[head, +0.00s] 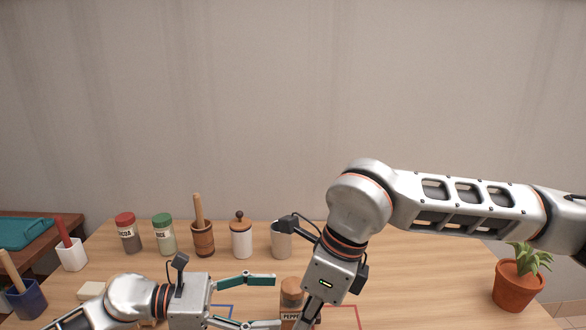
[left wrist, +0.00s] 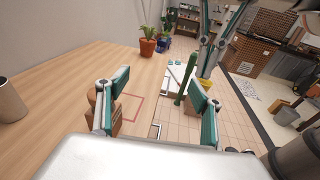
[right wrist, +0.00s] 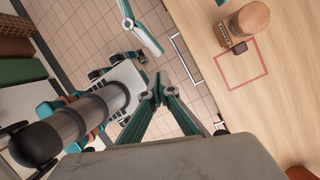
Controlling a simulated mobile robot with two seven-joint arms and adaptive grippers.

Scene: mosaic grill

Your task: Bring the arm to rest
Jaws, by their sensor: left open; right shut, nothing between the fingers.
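My left gripper (head: 277,303) is open and empty low over the table, with its fingers pointing right in the head view; its two fingers also show in the left wrist view (left wrist: 160,88). My right arm crosses the head view from the right. Its gripper points down at the bottom edge there, mostly cut off. In the right wrist view my right gripper (right wrist: 159,88) is shut with nothing in it, over the floor beside the table edge. A pepper jar (head: 292,293) stands by the left fingertips; I cannot tell whether they touch.
A red outline (head: 358,317) and a blue outline (head: 232,309) mark the table. Cocoa (head: 129,238) and green-lidded (head: 165,240) jars, a mortar (head: 203,240), a white jar (head: 242,241) and a grey cup (head: 281,243) stand behind. A potted plant (head: 516,288) stands right.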

